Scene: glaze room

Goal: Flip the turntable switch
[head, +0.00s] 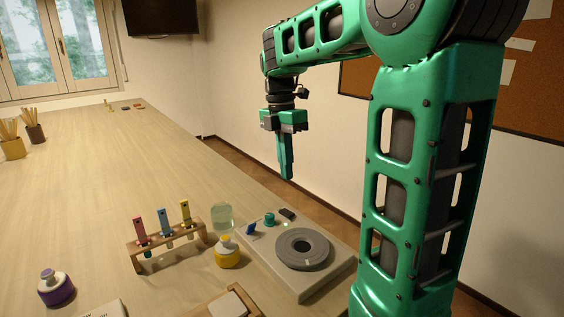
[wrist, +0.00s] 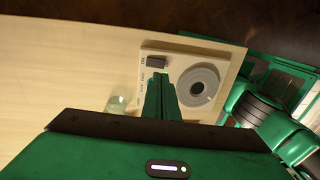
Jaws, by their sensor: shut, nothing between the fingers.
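The turntable unit (head: 262,246) is a pale box near the bench's right edge, with a grey ring-shaped disc (head: 302,249) on top. Along its far left side are a small dark rocker switch (head: 287,213), a teal knob (head: 269,219) and a blue lever-like part (head: 251,228). My gripper (head: 288,176) is shut and empty, pointing down, above and apart from the unit. In the wrist view its fingers (wrist: 160,95) lie between the disc (wrist: 198,86) and the labelled panel strip, just below the dark switch (wrist: 157,61). The fingers hide the knob and lever there. I cannot tell the switch's position.
A clear glass jar (head: 222,216) and a yellow bottle (head: 227,252) stand close left of the unit. A wooden rack (head: 163,254) with coloured tubes is further left, and a purple pot (head: 55,288) beyond. The bench's far middle is clear.

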